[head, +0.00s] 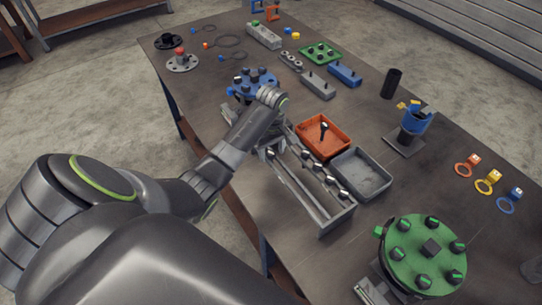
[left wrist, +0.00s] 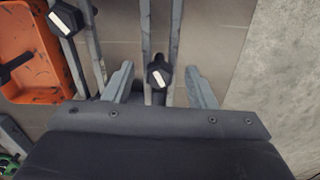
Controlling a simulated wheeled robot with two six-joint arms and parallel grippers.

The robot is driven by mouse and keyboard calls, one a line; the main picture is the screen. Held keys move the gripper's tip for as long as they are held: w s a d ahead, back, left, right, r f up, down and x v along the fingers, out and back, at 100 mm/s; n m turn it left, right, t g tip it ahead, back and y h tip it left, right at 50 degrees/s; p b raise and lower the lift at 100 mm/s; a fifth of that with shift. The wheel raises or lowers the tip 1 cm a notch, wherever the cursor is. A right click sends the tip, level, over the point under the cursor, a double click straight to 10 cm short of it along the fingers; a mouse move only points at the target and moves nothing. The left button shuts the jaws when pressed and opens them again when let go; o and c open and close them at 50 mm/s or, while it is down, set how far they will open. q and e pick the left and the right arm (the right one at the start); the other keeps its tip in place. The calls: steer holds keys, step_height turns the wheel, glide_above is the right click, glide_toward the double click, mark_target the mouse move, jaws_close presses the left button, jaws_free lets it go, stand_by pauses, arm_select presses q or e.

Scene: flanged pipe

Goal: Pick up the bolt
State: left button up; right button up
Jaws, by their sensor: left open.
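A black hex-headed bolt (left wrist: 158,76) with a white mark sits between two grey rails in the left wrist view. My left gripper (left wrist: 162,84) is open, with one finger on each side of this bolt and gaps showing on both sides. In the head view my left arm reaches over the far end of the grey bolt rack (head: 308,193), and its fingertips cannot be made out there. Another bolt (left wrist: 66,18) sits on the neighbouring rails. Several more bolts show along the rack in the head view. My right gripper is not in view.
An orange tray (head: 343,147) with a dark bolt (head: 323,130) in it and an empty grey tray (head: 366,180) stand right of the rack. A blue flange (head: 250,80) with bolts is behind my wrist. A green flange (head: 423,256) stands at the front right.

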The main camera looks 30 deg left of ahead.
arm_select(q)
jaws_close()
steer(key=shift+r, duration=0.15)
